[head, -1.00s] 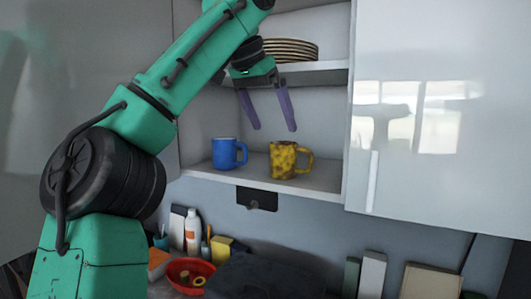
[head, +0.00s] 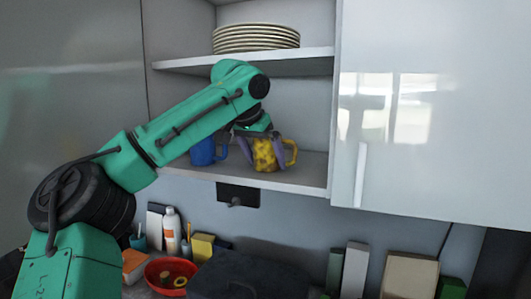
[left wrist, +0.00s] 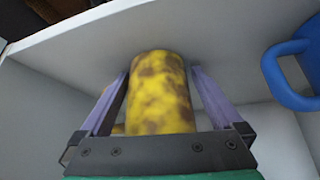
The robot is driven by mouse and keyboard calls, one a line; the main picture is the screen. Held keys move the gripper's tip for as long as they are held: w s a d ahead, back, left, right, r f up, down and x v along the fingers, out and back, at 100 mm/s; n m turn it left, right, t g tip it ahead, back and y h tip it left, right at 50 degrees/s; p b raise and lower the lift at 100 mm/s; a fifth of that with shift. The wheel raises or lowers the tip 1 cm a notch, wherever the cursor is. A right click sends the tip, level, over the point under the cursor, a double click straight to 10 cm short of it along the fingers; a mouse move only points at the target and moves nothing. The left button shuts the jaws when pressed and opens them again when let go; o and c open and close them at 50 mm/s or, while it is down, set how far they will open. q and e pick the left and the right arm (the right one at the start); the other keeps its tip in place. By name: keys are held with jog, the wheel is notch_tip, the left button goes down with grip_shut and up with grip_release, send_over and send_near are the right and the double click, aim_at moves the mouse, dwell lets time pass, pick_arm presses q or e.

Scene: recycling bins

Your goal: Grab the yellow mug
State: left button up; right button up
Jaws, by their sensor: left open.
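The yellow mug (head: 264,156) with brown blotches stands on the lower shelf of the open cabinet, its handle to the right in the head view. My left gripper (head: 263,153) is open, with its two purple fingers on either side of the mug. In the left wrist view the mug (left wrist: 160,92) sits between the spread fingers of the gripper (left wrist: 160,88), with a small gap visible on both sides. The mug's handle is mostly hidden there. My right gripper is not in view.
A blue mug (head: 203,152) stands on the same shelf just left, partly behind my arm; it also shows in the left wrist view (left wrist: 290,72). Stacked plates (head: 256,38) rest on the upper shelf (head: 300,64). A red bowl (head: 170,276) and bottle are below.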

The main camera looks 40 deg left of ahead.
pick_arm(q)
jog(key=shift+s+d+r, duration=0.2)
jog(key=shift+d+r, duration=0.05)
jog(key=shift+d, duration=0.25)
jog(key=shift+c, duration=0.3)
jog(key=c, duration=0.5)
jog(key=shift+a, duration=0.15)
jog(key=c, duration=0.9)
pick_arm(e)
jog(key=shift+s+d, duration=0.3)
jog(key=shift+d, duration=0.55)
pick_arm(q)
jog(key=shift+o, duration=0.2)
